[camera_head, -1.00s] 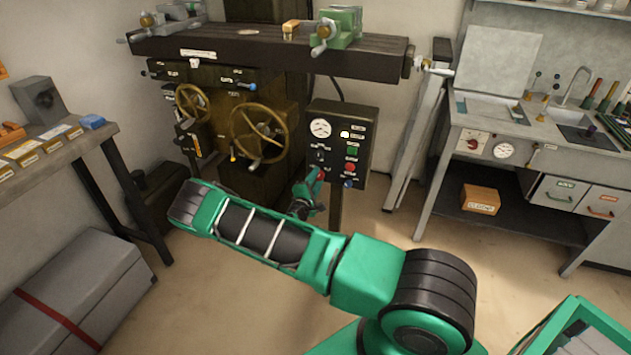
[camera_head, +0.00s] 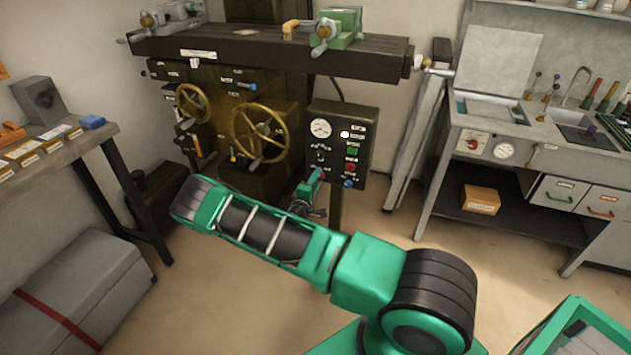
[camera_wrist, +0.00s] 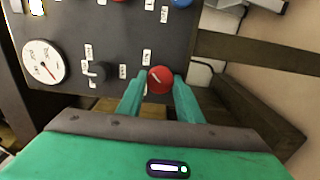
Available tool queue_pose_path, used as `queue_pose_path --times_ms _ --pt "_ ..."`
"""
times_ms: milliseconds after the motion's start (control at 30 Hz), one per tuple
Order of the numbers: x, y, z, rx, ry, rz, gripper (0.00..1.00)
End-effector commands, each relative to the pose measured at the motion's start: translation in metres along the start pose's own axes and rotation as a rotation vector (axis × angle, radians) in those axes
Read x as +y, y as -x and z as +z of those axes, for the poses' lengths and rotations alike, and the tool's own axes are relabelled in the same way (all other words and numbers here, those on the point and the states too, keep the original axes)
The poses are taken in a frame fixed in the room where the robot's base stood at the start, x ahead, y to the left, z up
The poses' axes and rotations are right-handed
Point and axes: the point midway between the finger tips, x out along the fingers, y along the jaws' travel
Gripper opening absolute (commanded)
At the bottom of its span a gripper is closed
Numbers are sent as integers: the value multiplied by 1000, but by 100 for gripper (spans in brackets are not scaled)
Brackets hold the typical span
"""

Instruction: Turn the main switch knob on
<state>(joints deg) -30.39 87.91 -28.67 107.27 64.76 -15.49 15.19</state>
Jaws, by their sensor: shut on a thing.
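The red knob (camera_wrist: 160,80) with a white pointer mark sits low on the dark control panel (camera_head: 358,120). I take it as the main switch knob; its labels are too small to read. In the wrist view its white mark slants between the fingers. My gripper (camera_wrist: 158,92) is shut on the knob, one green finger on each side. In the head view my gripper (camera_head: 317,174) is at the panel's lower left and largely hides the knob.
A black selector (camera_wrist: 97,71) and a round gauge (camera_wrist: 43,61) are beside the knob. A green button (camera_head: 352,151), a red button (camera_head: 350,167) and a blue button (camera_head: 348,183) line the panel's right side. The machine's brass handwheel (camera_head: 258,133) stands close left.

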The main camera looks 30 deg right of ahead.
Motion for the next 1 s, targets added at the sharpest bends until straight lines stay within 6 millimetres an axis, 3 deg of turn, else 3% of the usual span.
queue_pose_path --times_ms 100,133,200,567,767,1000 --pt "-4 1 0 0 -1 -8 10" --pt "-4 1 0 0 0 -8 37" --pt "-3 1 0 0 0 -7 51" --pt "-2 4 0 0 2 -4 51" --pt "-2 31 -1 2 3 -4 51" --pt "-2 76 -1 2 2 -5 51"
